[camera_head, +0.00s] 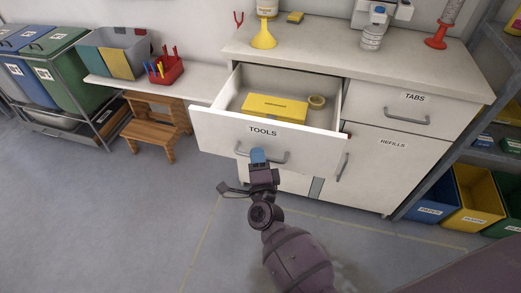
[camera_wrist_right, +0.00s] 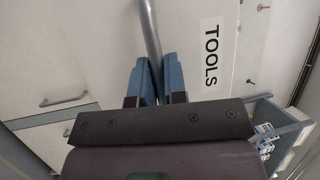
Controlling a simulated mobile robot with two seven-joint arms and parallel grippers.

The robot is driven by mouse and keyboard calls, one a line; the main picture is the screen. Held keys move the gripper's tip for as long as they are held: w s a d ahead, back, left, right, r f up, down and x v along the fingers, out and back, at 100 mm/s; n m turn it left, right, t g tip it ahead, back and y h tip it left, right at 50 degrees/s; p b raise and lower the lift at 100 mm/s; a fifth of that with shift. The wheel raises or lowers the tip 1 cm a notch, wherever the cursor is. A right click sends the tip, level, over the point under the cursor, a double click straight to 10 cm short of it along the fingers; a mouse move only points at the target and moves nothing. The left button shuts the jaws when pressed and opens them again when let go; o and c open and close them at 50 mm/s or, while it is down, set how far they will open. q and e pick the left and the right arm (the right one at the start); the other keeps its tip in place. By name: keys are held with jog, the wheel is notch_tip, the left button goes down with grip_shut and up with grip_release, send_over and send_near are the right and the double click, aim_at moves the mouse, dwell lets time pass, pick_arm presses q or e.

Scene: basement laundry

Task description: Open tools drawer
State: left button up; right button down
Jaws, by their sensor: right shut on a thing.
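The tools drawer (camera_head: 225,127) is a white drawer labelled TOOLS, pulled well out of the white cabinet. A yellow box (camera_head: 275,108) and a roll of yellow tape (camera_head: 317,101) lie inside it. Its grey bar handle (camera_head: 279,157) runs along the lower front. My right gripper (camera_head: 258,157) is at the handle's left half, its blue fingers shut on the bar. In the right wrist view the handle (camera_wrist_right: 149,30) passes between the two blue fingertips (camera_wrist_right: 157,75), beside the TOOLS label. My left gripper is not in view.
A drawer labelled TABS (camera_head: 414,105) and a door labelled REFILLS (camera_head: 380,165) are closed. A yellow funnel (camera_head: 264,38) stands on the countertop. A wooden step stool (camera_head: 157,130) and colored bins (camera_head: 58,65) stand at left. The floor (camera_head: 110,220) at left is clear.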

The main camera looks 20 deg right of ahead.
jog(key=shift+s+a, duration=0.15)
jog(key=shift+s, duration=0.1)
jog(key=c, duration=1.2)
grip_release()
jog(key=v, duration=1.1)
jog(key=shift+w, duration=0.1)
